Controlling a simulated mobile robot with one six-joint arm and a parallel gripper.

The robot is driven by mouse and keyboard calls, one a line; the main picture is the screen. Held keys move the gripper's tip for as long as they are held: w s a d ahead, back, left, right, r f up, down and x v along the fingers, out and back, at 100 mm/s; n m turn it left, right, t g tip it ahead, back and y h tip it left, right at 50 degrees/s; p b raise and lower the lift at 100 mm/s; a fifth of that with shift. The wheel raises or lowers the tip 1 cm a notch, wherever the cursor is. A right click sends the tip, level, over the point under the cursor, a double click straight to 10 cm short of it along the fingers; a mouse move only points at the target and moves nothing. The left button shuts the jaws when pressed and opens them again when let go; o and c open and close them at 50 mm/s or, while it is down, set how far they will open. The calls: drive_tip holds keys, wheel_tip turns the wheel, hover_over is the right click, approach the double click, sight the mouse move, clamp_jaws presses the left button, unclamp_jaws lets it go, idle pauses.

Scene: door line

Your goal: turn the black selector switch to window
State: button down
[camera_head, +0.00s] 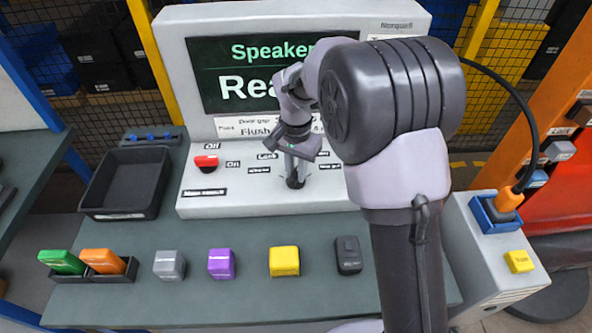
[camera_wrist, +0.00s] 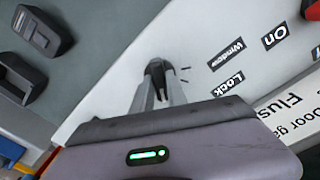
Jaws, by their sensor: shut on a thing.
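The black selector switch (camera_head: 295,181) sits on the white sloped panel below the screen. My gripper (camera_head: 294,166) reaches down to it from above, with its fingers shut on the knob. In the wrist view, the fingers (camera_wrist: 158,92) close around the dark selector switch (camera_wrist: 155,68), and most of the knob is hidden between them. The Window label (camera_wrist: 227,53) and the Lock label (camera_wrist: 228,83) lie to the right of the knob, with small tick marks between. I cannot tell which mark the knob points to.
A red switch (camera_head: 206,163) sits left on the panel, with an On label. Yellow (camera_head: 284,261), purple (camera_head: 221,263) and grey (camera_head: 169,265) blocks and a black device (camera_head: 348,254) stand in front. An empty black tray (camera_head: 126,183) is at left.

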drive_tip(key=shift+r+n+p, duration=0.1)
drive_tip(key=shift+n+p, duration=0.3)
drive_tip(key=n+p, duration=0.2)
drive_tip(key=shift+r+n+p, duration=0.1)
drive_tip(key=shift+n+p, duration=0.25)
drive_tip(key=shift+n, duration=0.05)
drive_tip(key=n+p, duration=0.3)
drive_tip(key=n, duration=0.2)
drive_tip(key=shift+p, duration=0.4)
drive_tip(key=n+p, duration=0.2)
drive_tip(key=n, duration=0.3)
drive_tip(key=shift+p, duration=0.35)
drive_tip(key=n+p, duration=0.2)
drive_tip(key=n, duration=0.2)
drive_tip(key=shift+a, duration=0.1)
drive_tip(key=shift+f+n, duration=0.2)
drive_tip(key=shift+n, duration=0.1)
drive_tip(key=c, duration=1.3)
unclamp_jaws()
